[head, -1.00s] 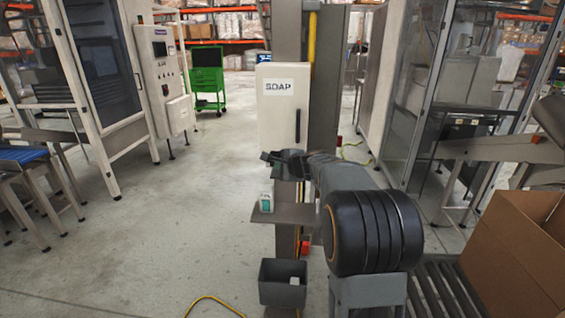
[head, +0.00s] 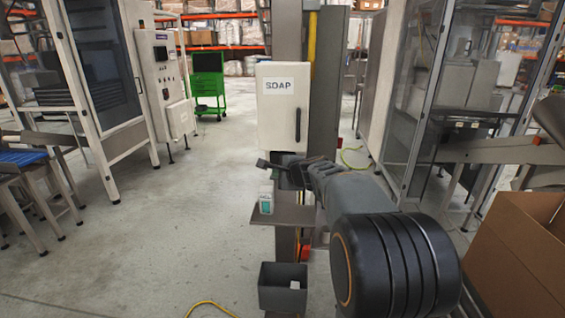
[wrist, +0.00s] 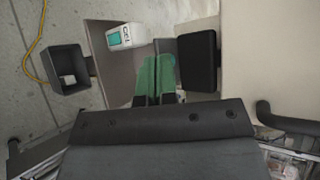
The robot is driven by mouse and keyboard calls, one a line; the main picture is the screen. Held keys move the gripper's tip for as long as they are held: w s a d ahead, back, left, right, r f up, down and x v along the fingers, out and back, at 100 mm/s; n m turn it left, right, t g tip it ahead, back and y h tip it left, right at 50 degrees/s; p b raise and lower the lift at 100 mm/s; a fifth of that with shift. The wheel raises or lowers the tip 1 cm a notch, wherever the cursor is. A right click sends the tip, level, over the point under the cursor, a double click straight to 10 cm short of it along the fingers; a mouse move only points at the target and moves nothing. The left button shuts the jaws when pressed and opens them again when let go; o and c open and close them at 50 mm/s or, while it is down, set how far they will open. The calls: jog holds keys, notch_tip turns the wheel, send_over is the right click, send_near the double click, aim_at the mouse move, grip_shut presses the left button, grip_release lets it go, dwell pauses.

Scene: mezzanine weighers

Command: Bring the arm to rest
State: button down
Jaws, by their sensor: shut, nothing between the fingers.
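My gripper (head: 270,165) is just below the front of the white SOAP cabinet (head: 283,112) in the head view, above a small grey shelf. In the wrist view its two green fingers (wrist: 155,76) lie together, shut and empty. A small white and teal pack (head: 266,200) stands on the shelf (head: 293,215), below and apart from my gripper. The pack also shows in the wrist view (wrist: 127,37), beyond the fingertips and to their left. My arm reaches forward from the lower right.
A dark grey bin (head: 283,288) with a white item inside hangs below the shelf. A cardboard box (head: 515,260) stands at the right. A dark block (wrist: 198,62) is close right of my fingers. Open floor (head: 170,225) lies to the left.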

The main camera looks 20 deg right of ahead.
dwell(0.5)
jog(key=s+a+f+n+g+y, duration=0.1)
jog(key=s+a+f+n+g, duration=0.5)
jog(key=s+f+n, duration=0.4)
jog(key=s+a+f+n+g+h, duration=0.1)
jog(key=s+a+n, duration=0.1)
jog(key=s+n, duration=0.3)
jog(key=s+a+f+n+g+h, duration=0.1)
jog(key=s+a+n+g+h, duration=0.1)
jog(key=s, duration=1.1)
jog(key=shift+s+a+n, duration=0.15)
jog(key=shift+a+n, duration=0.55)
jog(key=shift+n, duration=0.7)
jog(key=shift+r, duration=0.1)
